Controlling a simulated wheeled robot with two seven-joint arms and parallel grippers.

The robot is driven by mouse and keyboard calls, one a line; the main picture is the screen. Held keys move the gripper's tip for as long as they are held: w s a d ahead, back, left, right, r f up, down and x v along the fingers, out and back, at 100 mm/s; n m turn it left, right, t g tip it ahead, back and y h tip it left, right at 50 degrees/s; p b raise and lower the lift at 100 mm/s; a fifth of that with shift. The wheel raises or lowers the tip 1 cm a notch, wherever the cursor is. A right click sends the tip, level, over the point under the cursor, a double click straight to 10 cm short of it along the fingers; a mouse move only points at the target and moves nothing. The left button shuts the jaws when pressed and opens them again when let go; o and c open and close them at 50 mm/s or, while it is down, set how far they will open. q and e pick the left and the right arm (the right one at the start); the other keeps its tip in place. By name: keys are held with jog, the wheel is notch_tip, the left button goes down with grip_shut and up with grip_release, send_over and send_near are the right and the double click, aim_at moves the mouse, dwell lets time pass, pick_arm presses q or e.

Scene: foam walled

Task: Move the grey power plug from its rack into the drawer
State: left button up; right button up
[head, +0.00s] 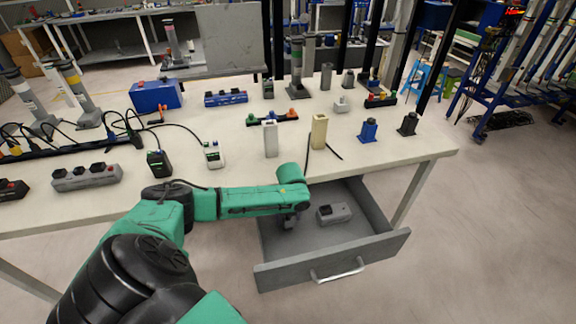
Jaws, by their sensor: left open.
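The drawer (378,240) stands pulled open below the table's front edge, with a light handle on its front. A grey block with a dark face (335,212) lies on the drawer floor; I cannot tell for sure whether it is the grey power plug. My left gripper (289,222) is open and points down inside the drawer, left of the block and apart from it. Its fingertips are small and partly hidden by the wrist. A small grey plug-like piece (341,105) stands on the table top. I cannot tell which holder is the plug's rack. My right gripper is not in view.
On the table (225,130) stand a white block (270,139), a beige block (319,131), a blue piece (369,130) and a black piece (408,124). A grey socket strip (87,177) lies at left. The drawer's right part is clear.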

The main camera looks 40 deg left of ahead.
aim_at(289, 221)
pick_arm(q)
notch_tip(289, 221, up, 11)
jog(key=d, duration=0.1)
jog(key=shift+s+p, duration=0.4)
jog(key=shift+p, duration=0.05)
